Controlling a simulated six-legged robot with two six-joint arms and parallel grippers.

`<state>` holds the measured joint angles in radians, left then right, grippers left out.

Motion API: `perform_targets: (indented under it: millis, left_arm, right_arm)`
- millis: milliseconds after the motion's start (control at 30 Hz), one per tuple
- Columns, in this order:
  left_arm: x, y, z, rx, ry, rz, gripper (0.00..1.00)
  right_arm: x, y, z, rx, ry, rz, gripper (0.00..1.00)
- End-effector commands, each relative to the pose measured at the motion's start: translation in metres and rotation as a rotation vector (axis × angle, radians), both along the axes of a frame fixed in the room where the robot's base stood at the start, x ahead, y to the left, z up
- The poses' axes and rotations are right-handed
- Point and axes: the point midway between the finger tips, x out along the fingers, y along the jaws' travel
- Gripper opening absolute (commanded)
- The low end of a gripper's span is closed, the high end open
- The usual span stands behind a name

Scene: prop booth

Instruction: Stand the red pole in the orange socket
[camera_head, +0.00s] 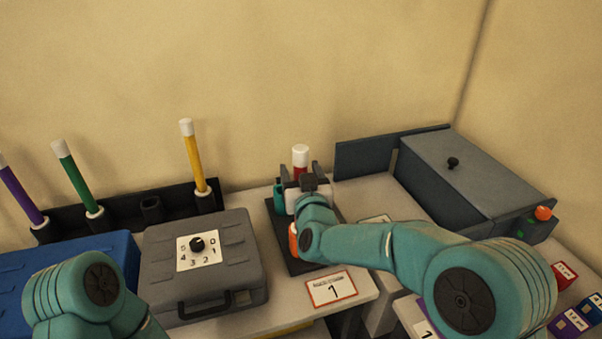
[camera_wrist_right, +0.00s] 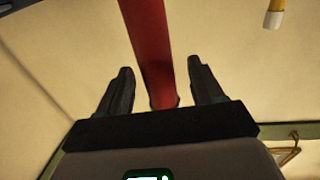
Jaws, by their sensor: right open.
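The red pole (camera_head: 300,158) with a white cap looks upright in the head view, but its lower part is hidden behind my right gripper and wrist. My right gripper (camera_head: 302,170) is open, with one finger on each side of the pole. In the right wrist view the pole (camera_wrist_right: 152,50) runs between the two open fingers (camera_wrist_right: 160,88), with a gap on both sides. Part of the orange socket (camera_head: 293,240) shows on a dark base plate (camera_head: 305,265), below the pole. Whether the pole's foot is in it is hidden. My left gripper is out of view.
A dark rack (camera_head: 120,213) on the left holds purple, green and yellow (camera_head: 193,158) poles. A grey case (camera_head: 235,255) with a dial and a blue case (camera_head: 90,255) stand in front. A grey box (camera_head: 475,175) is at right. A card numbered 1 (camera_head: 331,289) lies in front.

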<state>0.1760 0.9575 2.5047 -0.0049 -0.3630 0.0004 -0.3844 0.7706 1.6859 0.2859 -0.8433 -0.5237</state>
Motion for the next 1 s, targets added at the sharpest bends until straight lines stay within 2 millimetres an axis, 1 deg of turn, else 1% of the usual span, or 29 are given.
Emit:
perform_targets:
  millis: [133, 267, 500, 600, 700, 833, 1000]
  left_arm:
    - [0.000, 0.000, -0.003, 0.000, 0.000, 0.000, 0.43]
    - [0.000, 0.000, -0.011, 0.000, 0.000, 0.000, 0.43]
    - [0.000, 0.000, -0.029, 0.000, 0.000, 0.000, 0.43]
    - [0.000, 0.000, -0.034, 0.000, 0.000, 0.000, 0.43]
    - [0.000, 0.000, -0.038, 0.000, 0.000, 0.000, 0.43]
    - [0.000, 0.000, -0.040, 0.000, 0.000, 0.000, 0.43]
    - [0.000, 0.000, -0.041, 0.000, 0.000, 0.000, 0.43]
  right_arm:
    - [-0.006, -0.001, -0.001, 0.000, 0.000, 0.000, 0.66]
    - [-0.027, -0.005, -0.002, 0.000, 0.000, 0.000, 0.66]
    - [-0.090, -0.016, -0.002, 0.000, -0.002, 0.003, 0.66]
    - [-0.115, -0.021, -0.002, 0.001, -0.002, 0.002, 0.66]
    - [-0.135, -0.025, -0.002, 0.001, -0.001, 0.001, 0.66]
    - [-0.152, -0.028, 0.000, 0.000, -0.002, 0.001, 0.66]
    - [-0.161, -0.030, 0.000, 0.000, 0.000, 0.000, 0.66]
